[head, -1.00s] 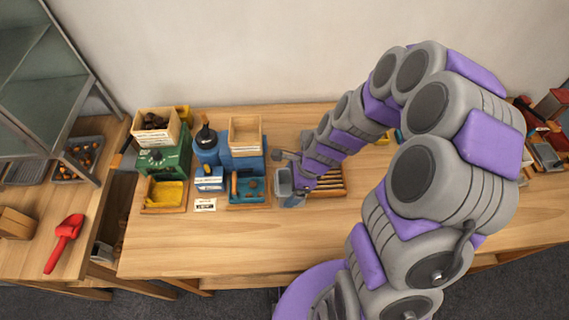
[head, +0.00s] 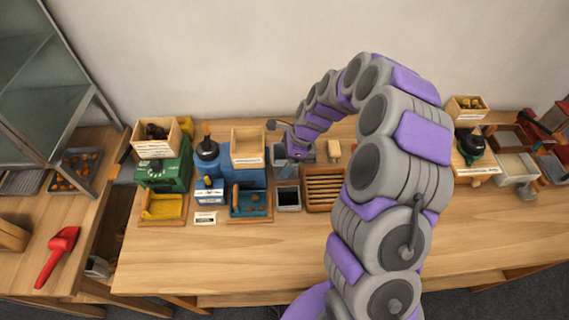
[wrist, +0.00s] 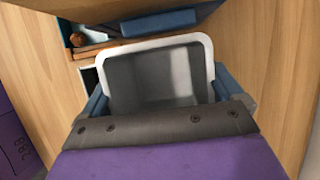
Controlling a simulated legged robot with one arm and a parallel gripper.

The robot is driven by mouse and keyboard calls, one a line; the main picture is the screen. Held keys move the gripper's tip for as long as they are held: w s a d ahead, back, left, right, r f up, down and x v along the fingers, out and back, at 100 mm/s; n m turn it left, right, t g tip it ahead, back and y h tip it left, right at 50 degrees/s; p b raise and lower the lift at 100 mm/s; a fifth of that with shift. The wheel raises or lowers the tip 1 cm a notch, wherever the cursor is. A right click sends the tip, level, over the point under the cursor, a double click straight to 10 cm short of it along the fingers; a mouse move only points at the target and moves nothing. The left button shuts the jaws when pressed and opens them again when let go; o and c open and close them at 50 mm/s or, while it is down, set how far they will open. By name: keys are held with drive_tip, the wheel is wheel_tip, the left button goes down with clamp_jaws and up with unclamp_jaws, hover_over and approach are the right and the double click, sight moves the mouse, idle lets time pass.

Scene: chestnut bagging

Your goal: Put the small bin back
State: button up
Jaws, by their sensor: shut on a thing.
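The small bin (wrist: 158,78) is grey with a white rim. In the wrist view it is between the two blue-grey fingers of my gripper (wrist: 160,98), which is shut on it. Its inside looks empty. In the head view my gripper (head: 293,157) is at the back of the table, right of the blue machine, and the bin is mostly hidden by the fingers. A square, dark-centred tray with a pale rim (head: 288,208) lies on the table in front of it. I cannot tell whether the bin touches the table.
The blue machine (head: 208,170) with its blue tray (head: 235,214) stands close on the left. A slatted wooden rack (head: 323,188) is on the right. The green machine (head: 165,175) is farther left. The front of the table (head: 210,255) is clear.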

sight(283, 163)
drive_tip(key=shift+w+a+f, duration=0.15)
drive_tip(key=shift+w+a, duration=0.15)
drive_tip(key=shift+w, duration=0.15)
drive_tip(key=shift+f, duration=0.2)
drive_tip(key=shift+d+f+b, duration=0.2)
drive_tip(key=shift+f+b, duration=0.15)
drive_tip(key=shift+f, duration=0.45)
drive_tip(key=shift+d+f+b, duration=0.15)
drive_tip(key=shift+f+b, duration=0.15)
drive_tip(key=shift+f, duration=0.45)
drive_tip(key=o, duration=1.2)
drive_tip(key=shift+a, duration=0.2)
drive_tip(key=shift+r, duration=0.1)
drive_tip(key=shift+r, duration=0.15)
drive_tip(key=p+v, duration=0.2)
drive_tip(key=v, duration=0.9)
drive_tip(key=shift+d+r+p, duration=0.25)
drive_tip(key=shift+r+p, duration=0.1)
drive_tip(key=shift+p, duration=0.05)
